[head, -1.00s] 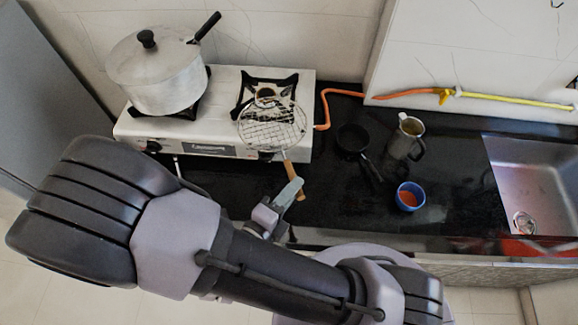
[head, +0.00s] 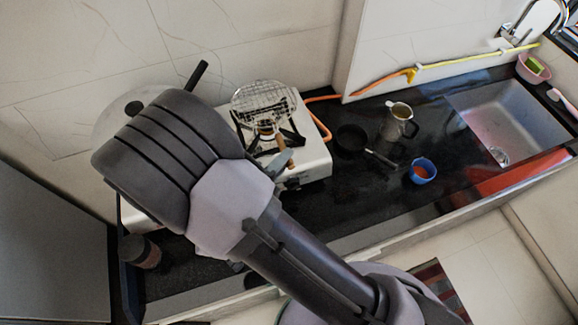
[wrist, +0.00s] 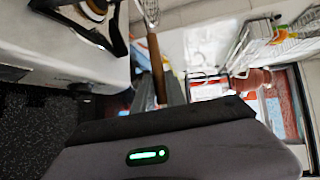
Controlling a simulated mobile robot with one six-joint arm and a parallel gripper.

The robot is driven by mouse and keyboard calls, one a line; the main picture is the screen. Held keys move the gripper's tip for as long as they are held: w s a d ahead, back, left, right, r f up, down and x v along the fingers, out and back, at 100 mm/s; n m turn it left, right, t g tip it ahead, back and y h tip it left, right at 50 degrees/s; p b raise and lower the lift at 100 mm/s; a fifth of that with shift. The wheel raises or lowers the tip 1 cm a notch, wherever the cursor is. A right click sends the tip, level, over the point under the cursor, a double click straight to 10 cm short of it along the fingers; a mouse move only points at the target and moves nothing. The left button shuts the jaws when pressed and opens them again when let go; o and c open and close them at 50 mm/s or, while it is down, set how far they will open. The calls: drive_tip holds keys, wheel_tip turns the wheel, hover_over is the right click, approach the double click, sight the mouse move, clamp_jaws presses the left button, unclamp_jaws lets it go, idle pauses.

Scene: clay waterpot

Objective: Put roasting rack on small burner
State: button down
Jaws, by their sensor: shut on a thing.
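The roasting rack (head: 263,98) is a round wire mesh with a wooden handle (head: 283,150). My gripper (head: 277,163) is shut on the handle, which also shows in the wrist view (wrist: 155,65) between my fingers. In the head view the mesh appears above and beyond the small burner (head: 293,133), towards the wall, and overlaps its far part. I cannot tell the exact height of the rack over the burner. The burner's black pan support sits on the right side of the white stove (head: 316,152).
A pot (head: 117,115) on the left of the stove is mostly hidden by my arm. An orange hose (head: 321,122) runs behind the stove.

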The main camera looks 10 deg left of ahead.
wheel_tip(320, 180, down, 7)
drive_tip(key=b, duration=0.7)
drive_tip(key=shift+r, duration=0.15)
drive_tip(key=shift+d, duration=0.1)
drive_tip(key=shift+f+b, duration=0.45)
drive_tip(key=shift+f, duration=0.55)
drive_tip(key=c, duration=1.3)
unclamp_jaws()
